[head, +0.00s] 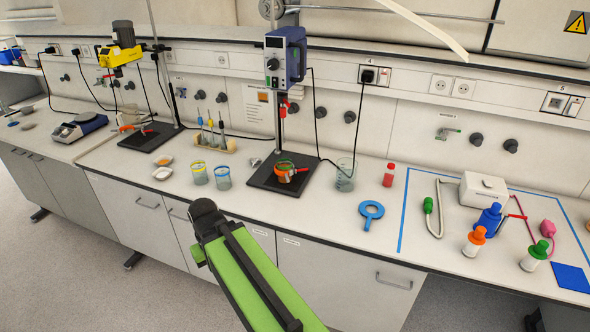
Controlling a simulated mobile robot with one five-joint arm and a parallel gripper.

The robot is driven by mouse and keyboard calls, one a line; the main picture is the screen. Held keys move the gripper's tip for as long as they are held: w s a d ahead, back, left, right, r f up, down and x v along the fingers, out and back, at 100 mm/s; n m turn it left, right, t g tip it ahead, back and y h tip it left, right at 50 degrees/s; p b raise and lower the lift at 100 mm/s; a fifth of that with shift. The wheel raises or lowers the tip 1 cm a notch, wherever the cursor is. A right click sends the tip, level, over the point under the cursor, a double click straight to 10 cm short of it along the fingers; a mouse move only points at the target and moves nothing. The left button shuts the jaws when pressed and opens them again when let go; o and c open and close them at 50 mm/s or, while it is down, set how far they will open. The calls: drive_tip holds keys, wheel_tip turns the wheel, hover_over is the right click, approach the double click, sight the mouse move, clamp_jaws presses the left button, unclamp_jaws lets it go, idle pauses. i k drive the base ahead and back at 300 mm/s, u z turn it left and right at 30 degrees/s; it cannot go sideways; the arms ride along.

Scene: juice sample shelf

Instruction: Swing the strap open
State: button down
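My arm reaches up from the bottom in green and black, and its dark end, my gripper (205,213), is in front of the bench's front edge. I cannot make out its fingers or what is between them. A beaker with an orange-red band around it, probably the strap (286,168), stands on the black stand base (266,184) under the blue stirrer (286,57). A red piece sticks out to the band's right. My gripper is apart from it, to the lower left. It is too small to tell whether the band is closed.
Two beakers (199,173) (222,178) stand left of the base. Another beaker (344,180) and a red-capped bottle (388,176) stand to its right. A second stand with a yellow stirrer (119,48) is further left.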

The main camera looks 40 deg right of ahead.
sight(288, 173)
drive_tip(key=i, duration=0.85)
drive_tip(key=u, duration=0.05)
